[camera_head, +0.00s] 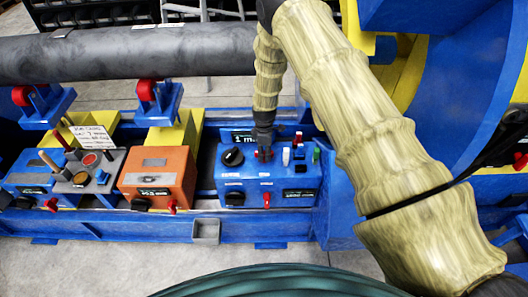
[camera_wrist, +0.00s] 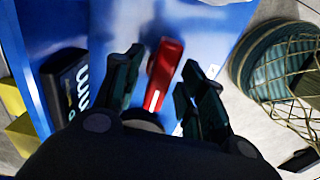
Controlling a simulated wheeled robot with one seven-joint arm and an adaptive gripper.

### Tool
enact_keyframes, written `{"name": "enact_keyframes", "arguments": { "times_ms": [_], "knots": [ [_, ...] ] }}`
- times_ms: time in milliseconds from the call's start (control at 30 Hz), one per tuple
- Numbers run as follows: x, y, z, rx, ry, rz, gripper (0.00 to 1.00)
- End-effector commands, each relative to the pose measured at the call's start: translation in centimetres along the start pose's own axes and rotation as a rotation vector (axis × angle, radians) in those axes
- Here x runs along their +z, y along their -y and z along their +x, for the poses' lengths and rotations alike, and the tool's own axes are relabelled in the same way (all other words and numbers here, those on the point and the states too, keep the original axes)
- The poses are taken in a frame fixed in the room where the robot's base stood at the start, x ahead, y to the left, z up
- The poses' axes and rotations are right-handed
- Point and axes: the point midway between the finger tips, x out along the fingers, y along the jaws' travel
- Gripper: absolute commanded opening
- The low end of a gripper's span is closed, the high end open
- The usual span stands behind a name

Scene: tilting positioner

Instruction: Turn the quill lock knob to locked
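A red knob (camera_wrist: 164,75) with a white line on it stands on a blue panel (camera_wrist: 205,25) in the wrist view. My gripper (camera_wrist: 163,72) is open, with one dark finger on each side of the knob and small gaps visible. In the head view my gripper (camera_head: 264,150) points down at the top of a blue control box (camera_head: 230,172), and red shows at its fingertips. The fingers hide most of the knob there. I cannot read a label that names it as the quill lock knob, nor any locked mark.
The box also carries a black round knob (camera_head: 233,157), a red lever (camera_head: 267,200), and white and green switches. A dark display (camera_wrist: 68,85) lies left of the fingers. An orange box (camera_head: 158,176) stands to the left; a large grey pipe (camera_head: 130,52) runs behind.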

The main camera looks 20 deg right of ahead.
Motion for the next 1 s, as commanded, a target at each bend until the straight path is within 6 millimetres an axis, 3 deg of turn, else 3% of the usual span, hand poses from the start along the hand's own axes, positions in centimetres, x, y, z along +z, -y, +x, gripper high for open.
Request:
{"name": "enact_keyframes", "arguments": {
  "times_ms": [33, 200, 667, 1000],
  "knots": [
    [-0.01, 0.00, -0.01, 0.000, 0.000, 0.000, 0.30],
    [-0.01, 0.00, -0.02, 0.000, 0.000, 0.000, 0.00],
    [-0.03, -0.05, 0.17, 0.001, -0.001, 0.077, 0.00],
    [-0.04, -0.03, 0.33, 0.001, 0.000, 0.344, 0.00]
  ]
}}
